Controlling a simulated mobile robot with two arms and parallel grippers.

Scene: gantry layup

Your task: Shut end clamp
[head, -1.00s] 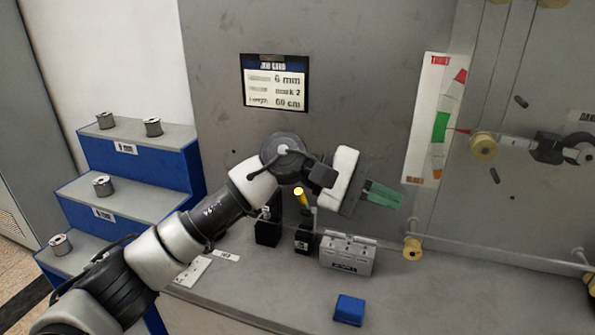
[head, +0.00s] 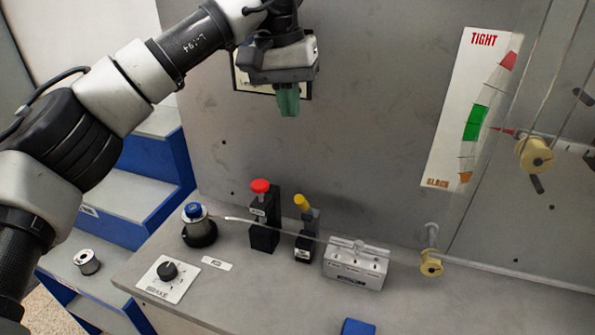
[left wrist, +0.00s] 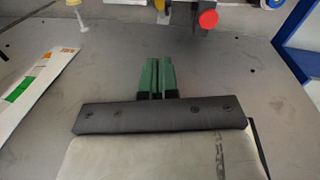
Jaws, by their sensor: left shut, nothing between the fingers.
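Two small black clamp blocks stand on the bench in the head view: one with a red knob (head: 260,186), one with a tilted yellow lever (head: 302,202). Their labels are too small to read, so I cannot tell which is the end clamp. My left gripper (head: 288,103) is shut and empty, pointing down, well above both blocks in the picture. In the left wrist view, the green fingers (left wrist: 158,76) are together and the red knob (left wrist: 208,19) shows beyond them at the top. My right gripper is not in view.
A wire runs from a blue-capped spool (head: 195,212) past the blocks towards a silver block (head: 355,263) and a yellow pulley (head: 431,263). A brake dial (head: 168,272) and a blue block (head: 357,327) are on the bench. A tension gauge (head: 470,115) is on the right.

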